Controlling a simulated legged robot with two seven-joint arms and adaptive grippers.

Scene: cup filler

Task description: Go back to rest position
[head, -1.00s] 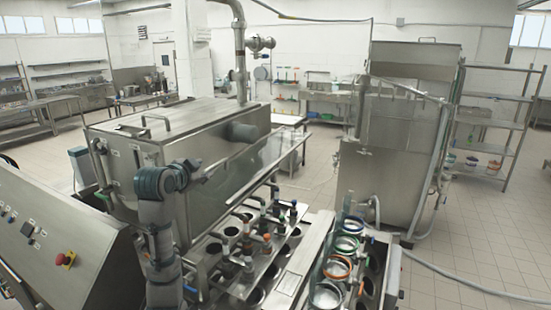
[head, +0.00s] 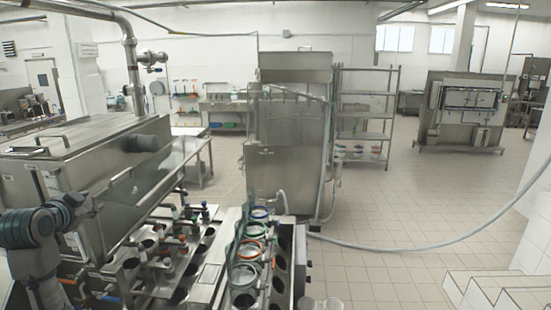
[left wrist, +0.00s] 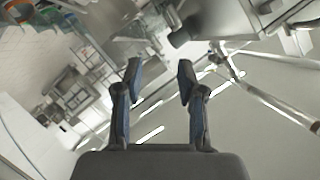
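My left arm rises at the lower left of the head view, and its dark gripper end (head: 84,206) is in front of the large steel hopper. In the left wrist view my left gripper (left wrist: 159,70) has its two fingers apart with nothing between them. My right gripper is not in view. The cup filler (head: 190,262) has rows of round holes and coloured nozzles. A stack of rings or cups with blue, green and orange rims (head: 250,246) stands at its right side.
The steel hopper (head: 100,165) stands close by my left arm. A tall steel cabinet (head: 290,130) and a shelf rack (head: 364,115) are further back. A grey hose (head: 430,243) crosses the tiled floor (head: 400,200), which is open. White steps (head: 500,292) are at the lower right.

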